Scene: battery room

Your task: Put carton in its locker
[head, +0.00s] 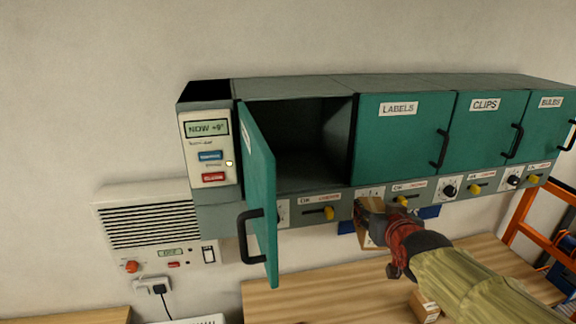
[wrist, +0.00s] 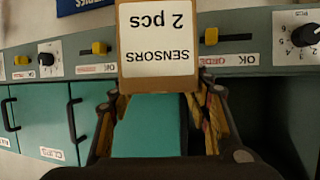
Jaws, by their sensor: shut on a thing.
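My gripper (head: 380,214) is shut on a brown carton (head: 369,241), just below the front edge of the locker row. In the wrist view the carton (wrist: 157,78) shows a white label, upside down, reading "SENSORS 2 pcs", between the two fingers. The leftmost locker (head: 305,150) is open, and its dark inside looks empty.
A control strip with yellow sliders (head: 328,213) and black dials (head: 449,191) runs under the doors. A button panel (head: 209,150) is at the left end. A vented wall unit (head: 150,225) hangs lower left. Another carton (head: 424,307) stands on the wooden table (head: 300,298). An orange rack (head: 530,215) is at right.

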